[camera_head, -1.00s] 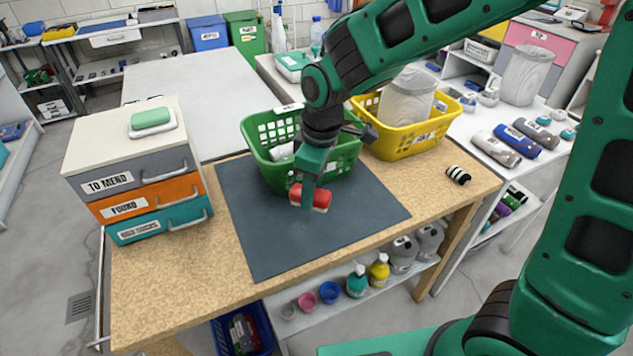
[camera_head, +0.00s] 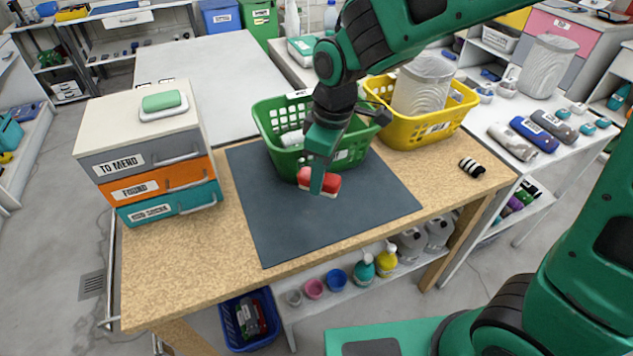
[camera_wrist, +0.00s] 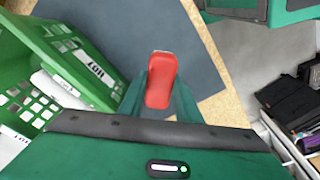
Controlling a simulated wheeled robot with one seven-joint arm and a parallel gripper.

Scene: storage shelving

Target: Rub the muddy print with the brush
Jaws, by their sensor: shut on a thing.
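My gripper (camera_head: 319,182) is shut on the brush (camera_head: 330,185), which has a red back and a pale bristle edge. It is over the dark mat (camera_head: 290,220), close to the front of the green basket (camera_head: 268,135). I cannot tell whether the bristles touch the mat. In the wrist view the red brush (camera_wrist: 161,80) sits between my two fingers, with the dark mat (camera_wrist: 120,35) behind it. I cannot make out a muddy print on the mat; the brush and fingers cover part of it.
A yellow basket (camera_head: 400,136) with a clear bin stands behind right. A drawer unit (camera_head: 150,165) with a green soap bar on top stands left. A striped roll (camera_head: 471,168) lies at the right. The mat's front half is clear.

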